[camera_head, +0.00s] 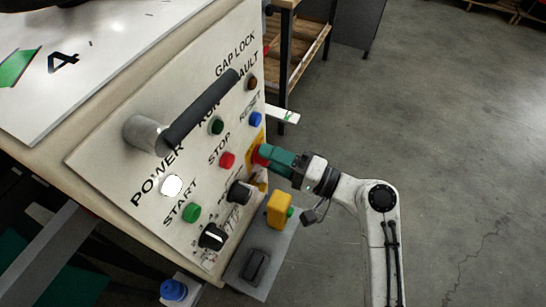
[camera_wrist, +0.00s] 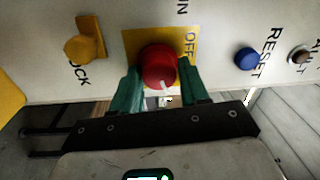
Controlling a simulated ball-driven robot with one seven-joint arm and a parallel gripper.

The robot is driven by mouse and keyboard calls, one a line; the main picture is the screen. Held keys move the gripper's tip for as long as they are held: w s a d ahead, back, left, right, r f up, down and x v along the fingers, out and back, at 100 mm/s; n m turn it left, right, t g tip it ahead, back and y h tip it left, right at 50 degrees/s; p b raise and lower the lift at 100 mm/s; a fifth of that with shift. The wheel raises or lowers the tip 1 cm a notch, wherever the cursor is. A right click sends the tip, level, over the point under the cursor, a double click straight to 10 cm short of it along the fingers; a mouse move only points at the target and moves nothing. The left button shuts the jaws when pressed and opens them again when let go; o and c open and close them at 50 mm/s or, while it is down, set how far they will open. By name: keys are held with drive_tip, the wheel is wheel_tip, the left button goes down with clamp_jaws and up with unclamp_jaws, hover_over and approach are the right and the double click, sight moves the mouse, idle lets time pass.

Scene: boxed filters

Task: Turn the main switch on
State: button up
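The main switch is a round red knob on a yellow plate (camera_wrist: 135,42), with "OFF" printed to its right and part of "ON" above in the wrist view. The red knob (camera_wrist: 158,68) carries a white mark on its lower right side in that view. My gripper (camera_wrist: 159,75) has its two green fingers on either side of the knob, close against it, and looks shut on it. In the head view my gripper (camera_head: 262,154) reaches the panel's right edge from the right. There its fingers hide much of the knob and plate.
The tilted white panel (camera_head: 110,150) has a thick black handle (camera_head: 200,110) sticking out, a green START button (camera_head: 191,212), a red STOP button (camera_head: 227,160), a blue RESET button (camera_head: 255,119) and black knobs. A yellow part (camera_head: 279,209) stands below my gripper. Open floor (camera_head: 450,130) lies right.

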drive_tip(key=o, duration=0.3)
drive_tip(key=shift+a, duration=0.35)
drive_tip(key=shift+o, duration=0.2)
drive_tip(key=shift+d, duration=0.15)
drive_tip(key=b+v, duration=0.2)
drive_tip(key=v, duration=0.8)
drive_tip(key=shift+d+b, duration=0.3)
drive_tip(key=shift+d, duration=0.05)
drive_tip(key=shift+s+f, duration=0.1)
drive_tip(key=shift+s, duration=0.05)
drive_tip(key=s+d+f+n+g+h, duration=0.1)
drive_tip(key=s+d+f+g+h, duration=0.1)
drive_tip(key=s+d+f+h, duration=0.6)
drive_tip(key=s+d+f+n+g+h, duration=0.1)
drive_tip(key=s+d+f+h, duration=0.4)
drive_tip(key=f, duration=0.5)
drive_tip(key=s+d+g+h, duration=0.2)
drive_tip(key=s+d+h, duration=0.2)
drive_tip(key=s+d, duration=0.3)
drive_tip(key=s, duration=0.3)
drive_tip(key=shift+d+h, duration=0.35)
drive_tip(key=shift+h, duration=0.05)
